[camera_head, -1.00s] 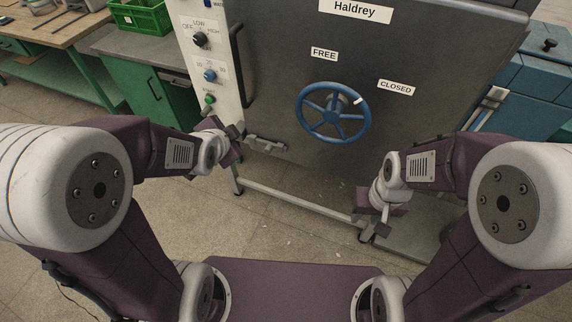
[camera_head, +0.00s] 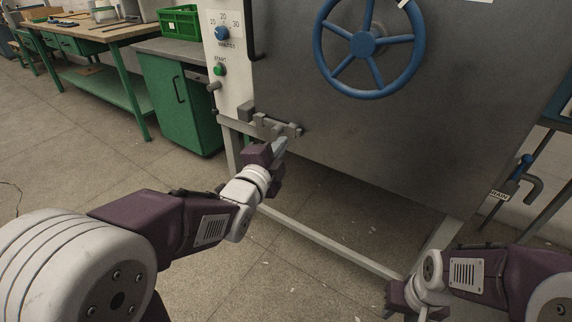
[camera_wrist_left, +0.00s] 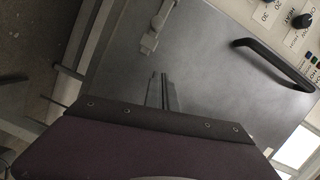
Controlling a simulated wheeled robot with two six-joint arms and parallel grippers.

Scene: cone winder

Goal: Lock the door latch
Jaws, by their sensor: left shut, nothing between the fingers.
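The door latch (camera_head: 272,127) is a grey metal bar with brackets and a small upright end piece, at the lower left edge of the dark grey door (camera_head: 450,110). The latch also shows at the top of the left wrist view (camera_wrist_left: 153,30). Whether its bar is engaged is too small to tell. My left gripper (camera_head: 280,147) is shut and empty, just below and in front of the latch, apparently apart from it. Its closed fingers (camera_wrist_left: 160,92) stand in front of the door in the wrist view. My right gripper (camera_head: 418,304) is low at the bottom right, far from the latch; its finger gap is unclear.
A blue handwheel (camera_head: 365,43) is on the door above the latch. A panel with a blue knob (camera_head: 222,32) and green button (camera_head: 219,69) stands left of the door. A green cabinet (camera_head: 180,100) is further left. Open floor lies below the door.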

